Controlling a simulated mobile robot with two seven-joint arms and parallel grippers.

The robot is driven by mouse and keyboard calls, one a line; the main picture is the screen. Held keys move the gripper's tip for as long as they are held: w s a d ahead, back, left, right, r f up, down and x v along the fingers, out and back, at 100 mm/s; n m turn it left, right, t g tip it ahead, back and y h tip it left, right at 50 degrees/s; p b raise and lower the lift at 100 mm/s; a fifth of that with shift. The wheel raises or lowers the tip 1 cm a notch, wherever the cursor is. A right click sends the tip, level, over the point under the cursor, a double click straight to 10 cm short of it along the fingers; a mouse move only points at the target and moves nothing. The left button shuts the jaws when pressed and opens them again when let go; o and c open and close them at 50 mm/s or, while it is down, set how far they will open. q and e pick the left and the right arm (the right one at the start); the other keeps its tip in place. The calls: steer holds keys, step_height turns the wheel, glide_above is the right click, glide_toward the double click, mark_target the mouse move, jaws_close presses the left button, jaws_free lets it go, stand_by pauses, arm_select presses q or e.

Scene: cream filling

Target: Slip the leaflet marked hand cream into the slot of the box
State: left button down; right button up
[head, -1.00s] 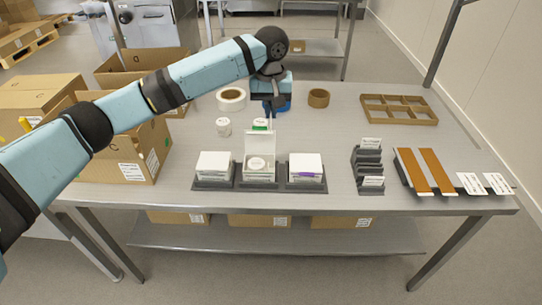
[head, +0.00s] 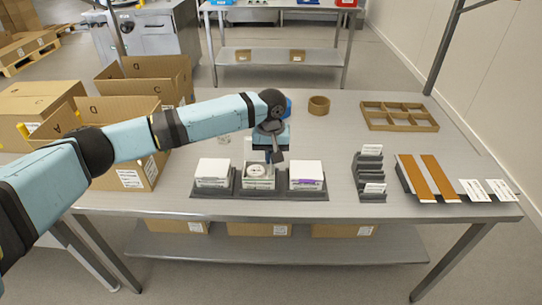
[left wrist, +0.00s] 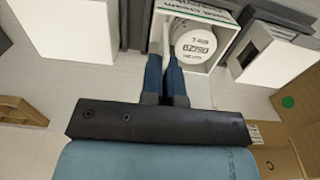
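The open white box (head: 259,184) stands in the middle dark tray with a round white jar (head: 257,170) inside. In the left wrist view the jar (left wrist: 198,42) shows from above, beside a thin white strip. My left gripper (head: 276,158) is low over the right part of this box. In the left wrist view its blue fingers (left wrist: 165,80) are close together on the strip, which looks like the leaflet (left wrist: 163,40) held edge-on, its far end at the box's side by the jar. Its print and the slot cannot be made out. My right gripper is not in view.
A dark rack (head: 369,170) with leaflets is further right, then brown strips (head: 428,178). A divided crate (head: 398,116) and tape roll (head: 319,105) lie behind. Cartons (head: 125,160) crowd the left.

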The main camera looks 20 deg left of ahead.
arm_select(q)
steer(key=shift+f+p, duration=0.15)
steer(key=shift+p, duration=0.15)
steer(key=shift+f+p, duration=0.3)
steer(key=shift+f, duration=0.1)
steer(key=c, duration=1.5)
jaws_free()
steer(key=shift+o, duration=0.7)
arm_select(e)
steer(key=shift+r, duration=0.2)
